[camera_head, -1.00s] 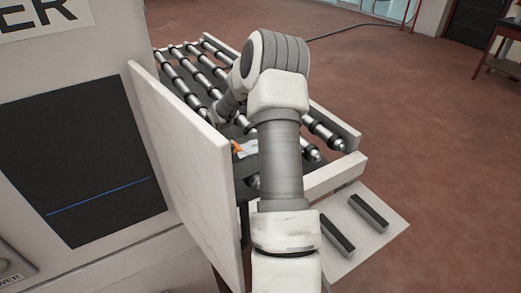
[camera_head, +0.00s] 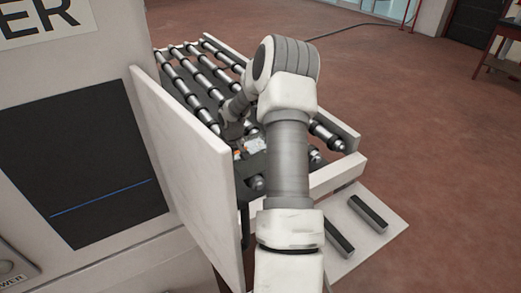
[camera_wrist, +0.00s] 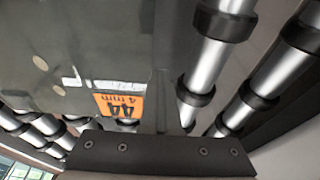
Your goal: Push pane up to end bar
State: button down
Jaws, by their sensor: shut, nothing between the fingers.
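The glass pane lies flat on the rollers. In the wrist view the translucent grey pane (camera_wrist: 60,45) fills the left half, with an orange label marked 44 and 4 mm (camera_wrist: 120,106) close to my gripper. In the head view only a pale patch of the pane (camera_head: 254,145) shows beside my wrist. My gripper (camera_wrist: 160,150) is shut and empty, low across the bottom of the wrist view; whether it touches the pane I cannot tell. A white bar (camera_head: 338,178) crosses the near end of the conveyor; I cannot tell if it is the end bar.
Rollers with black rings (camera_head: 183,75) run along the conveyor. An upright white panel (camera_head: 190,165) stands close on the left, beside the machine (camera_head: 75,150). A sloping pale plate with dark strips (camera_head: 365,228) juts out at the near end. Open floor lies to the right.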

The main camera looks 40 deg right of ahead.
jog(key=shift+s+d+p, duration=0.15)
jog(key=shift+s+d, duration=0.1)
jog(key=shift+d, duration=0.7)
jog(key=shift+s+d+p, duration=0.15)
jog(key=shift+s+d, duration=0.05)
jog(key=shift+d, duration=0.75)
jog(key=shift+s+d+p, duration=0.15)
jog(key=shift+s+d, duration=0.1)
jog(key=shift+d, duration=0.7)
jog(key=shift+a, duration=0.1)
jog(key=shift+w+a+b, duration=0.25)
jog(key=shift+a+b, duration=0.05)
jog(key=shift+a, duration=0.55)
jog(key=shift+w+a+b, duration=0.2)
jog(key=shift+a+b, duration=0.1)
jog(key=shift+a, duration=0.55)
jog(key=shift+r, duration=0.1)
notch_tip(320, 180, up, 8)
jog(key=p, duration=0.4)
jog(key=shift+p, duration=0.35)
jog(key=shift+s, duration=0.15)
